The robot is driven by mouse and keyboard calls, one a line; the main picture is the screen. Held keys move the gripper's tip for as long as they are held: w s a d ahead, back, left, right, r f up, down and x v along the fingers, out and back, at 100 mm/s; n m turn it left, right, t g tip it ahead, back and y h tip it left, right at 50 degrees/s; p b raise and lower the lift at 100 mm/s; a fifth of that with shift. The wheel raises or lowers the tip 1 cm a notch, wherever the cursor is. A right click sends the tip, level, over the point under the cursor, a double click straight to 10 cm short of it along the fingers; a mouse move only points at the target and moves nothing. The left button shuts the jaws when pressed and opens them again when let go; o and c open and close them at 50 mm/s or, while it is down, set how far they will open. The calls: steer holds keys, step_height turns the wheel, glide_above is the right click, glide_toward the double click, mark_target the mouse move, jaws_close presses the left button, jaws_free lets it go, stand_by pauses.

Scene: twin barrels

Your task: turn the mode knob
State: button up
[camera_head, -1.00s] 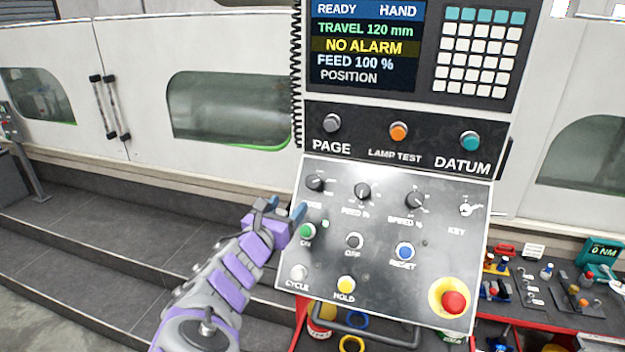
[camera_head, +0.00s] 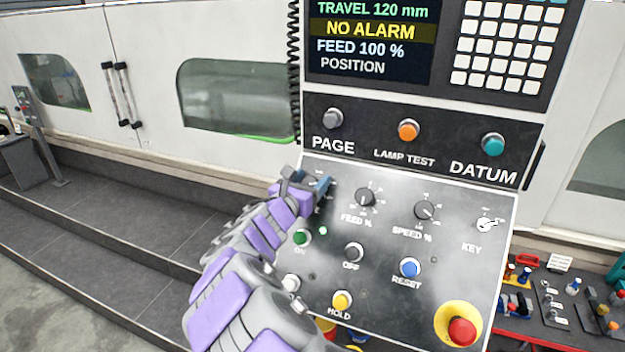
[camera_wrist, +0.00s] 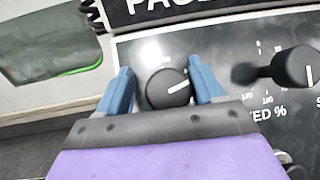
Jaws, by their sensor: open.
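The mode knob is a round black knob (camera_wrist: 168,88) with a white pointer line, at the upper left of the slanted control panel (camera_head: 385,262). In the wrist view it sits between the two blue fingers of my gripper (camera_wrist: 163,88). The fingers are open, one on each side of the knob; I cannot tell whether either touches it. In the head view my gripper (camera_head: 311,186) covers the knob and its label.
The feed knob (camera_head: 365,197) is close to the right of my gripper, with the speed knob (camera_head: 425,210) and key switch (camera_head: 487,225) beyond. Below are the green ON button (camera_head: 301,238) and the red emergency stop (camera_head: 462,331). The PAGE strip (camera_head: 330,130) stands above.

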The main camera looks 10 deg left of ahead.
steer(key=shift+d+r, duration=0.1)
steer(key=shift+d, duration=0.5)
steer(key=shift+c, duration=0.7)
steer(key=shift+a, duration=0.35)
steer(key=c, duration=0.8)
steer(key=shift+m, duration=0.3)
steer(key=shift+r+m+h+p, duration=0.1)
steer(key=shift+m+h+p, duration=0.5)
steer(key=shift+m+p, duration=0.1)
steer(key=m+g+h+p, duration=0.2)
steer(key=m, duration=0.2)
steer(key=shift+d, duration=0.1)
steer(key=m+g+h, duration=0.1)
steer(key=m, duration=0.1)
steer(key=m+g+h+p, duration=0.1)
steer(key=m+g, duration=0.1)
steer(key=m, duration=0.1)
steer(key=m+g+p, duration=0.1)
steer(key=m, duration=0.1)
steer(key=shift+s+d+f+m+g+h, duration=0.2)
steer(key=shift+d+f+m+g+h, duration=0.1)
steer(key=shift+f+m+h, duration=0.1)
